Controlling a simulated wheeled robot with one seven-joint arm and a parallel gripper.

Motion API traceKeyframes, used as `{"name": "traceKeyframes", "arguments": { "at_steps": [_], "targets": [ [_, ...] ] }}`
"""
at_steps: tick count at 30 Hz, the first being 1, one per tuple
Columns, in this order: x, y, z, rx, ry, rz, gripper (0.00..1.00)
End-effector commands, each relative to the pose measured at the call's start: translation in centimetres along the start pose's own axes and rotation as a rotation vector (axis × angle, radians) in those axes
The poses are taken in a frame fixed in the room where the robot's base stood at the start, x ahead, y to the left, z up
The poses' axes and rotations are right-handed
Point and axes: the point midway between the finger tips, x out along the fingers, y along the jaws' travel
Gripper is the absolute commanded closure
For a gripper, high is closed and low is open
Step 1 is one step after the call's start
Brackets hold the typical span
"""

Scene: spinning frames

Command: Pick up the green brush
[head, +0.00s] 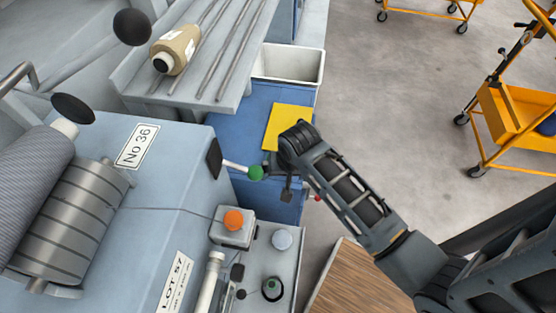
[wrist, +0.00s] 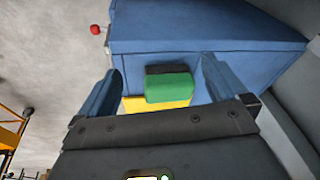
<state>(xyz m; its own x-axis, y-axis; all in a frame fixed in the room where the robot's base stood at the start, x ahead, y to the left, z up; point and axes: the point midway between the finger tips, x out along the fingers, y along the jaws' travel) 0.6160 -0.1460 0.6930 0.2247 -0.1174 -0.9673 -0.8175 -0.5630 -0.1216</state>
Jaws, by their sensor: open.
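The green brush (wrist: 168,88) shows in the wrist view as a green block with a dark strip along its upper edge. It is near a yellow sheet (wrist: 150,104) at the blue cabinet (wrist: 200,32). My gripper (wrist: 160,66) is open, with one finger on each side of the brush in the picture. I see no contact, and cannot tell how far the brush is beyond the fingertips. In the head view my gripper (head: 286,190) is over the blue cabinet's near end, and I cannot make out the brush there.
The yellow sheet (head: 284,124) lies on the blue top before a white bin (head: 290,66). A lever with a green ball knob (head: 255,173) sticks out left of my gripper. A machine (head: 165,185) fills the left. Orange carts (head: 515,115) stand right on open floor.

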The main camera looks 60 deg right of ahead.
Motion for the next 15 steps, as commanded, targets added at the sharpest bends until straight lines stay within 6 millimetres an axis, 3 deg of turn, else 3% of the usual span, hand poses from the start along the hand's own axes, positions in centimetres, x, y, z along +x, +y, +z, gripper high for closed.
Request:
{"name": "traceKeyframes", "arguments": {
  "at_steps": [1, 6, 12, 15],
  "targets": [
    [-0.4, -0.5, -1.7, 0.044, -0.031, 0.023, 0.0],
    [-1.5, -1.0, -4.9, 0.163, -0.134, 0.097, 0.0],
    [-2.5, -1.2, -6.7, 0.232, -0.201, 0.144, 0.0],
    [-2.1, -1.1, -6.8, 0.242, -0.212, 0.152, 0.0]
  ]
}}
